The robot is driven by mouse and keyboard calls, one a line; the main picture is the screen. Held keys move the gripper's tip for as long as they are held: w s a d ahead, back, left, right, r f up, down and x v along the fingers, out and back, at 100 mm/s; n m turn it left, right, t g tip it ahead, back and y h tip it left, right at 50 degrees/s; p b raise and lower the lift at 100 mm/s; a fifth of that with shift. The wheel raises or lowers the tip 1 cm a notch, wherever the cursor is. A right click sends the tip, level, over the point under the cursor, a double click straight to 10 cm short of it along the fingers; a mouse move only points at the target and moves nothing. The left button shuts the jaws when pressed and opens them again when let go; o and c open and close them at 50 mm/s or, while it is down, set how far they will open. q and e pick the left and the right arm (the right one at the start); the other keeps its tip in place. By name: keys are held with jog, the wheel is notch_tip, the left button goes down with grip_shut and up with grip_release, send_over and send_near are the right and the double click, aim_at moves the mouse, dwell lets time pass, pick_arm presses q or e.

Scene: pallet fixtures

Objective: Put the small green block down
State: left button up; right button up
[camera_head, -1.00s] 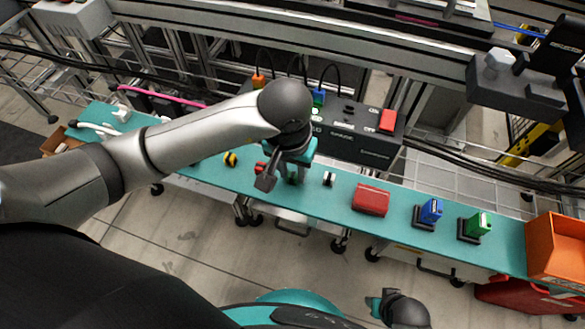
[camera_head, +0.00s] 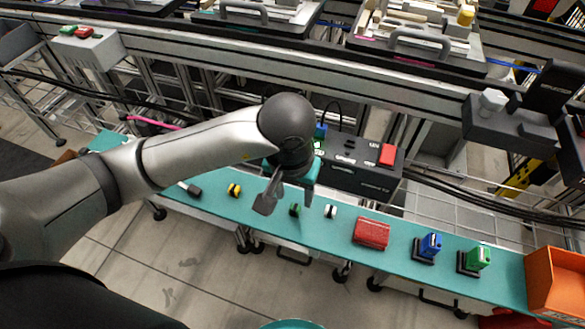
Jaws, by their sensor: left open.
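The small green block (camera_head: 295,209) stands on the teal table (camera_head: 335,240), just left of a small white-and-black block (camera_head: 330,211). My left gripper (camera_head: 287,198) is open above the green block, its two fingers spread to either side of it in the picture. Nothing shows held between the fingers. The green block appears to rest on the table, clear of the fingers. My right gripper is out of view.
A yellow-and-black block (camera_head: 234,190) lies left of my left gripper. A red case (camera_head: 371,233), a blue device (camera_head: 430,245), a green device (camera_head: 480,257) and an orange bin (camera_head: 555,283) stand to the right. A black control box (camera_head: 355,165) sits behind the table.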

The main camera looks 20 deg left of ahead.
pick_arm(q)
notch_tip(320, 180, up, 7)
jog(key=p, duration=0.2)
jog(key=shift+s, duration=0.45)
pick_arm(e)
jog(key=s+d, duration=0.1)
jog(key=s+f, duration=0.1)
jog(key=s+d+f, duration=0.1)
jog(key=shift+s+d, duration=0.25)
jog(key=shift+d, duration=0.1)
pick_arm(q)
jog(key=shift+a+r, duration=0.1)
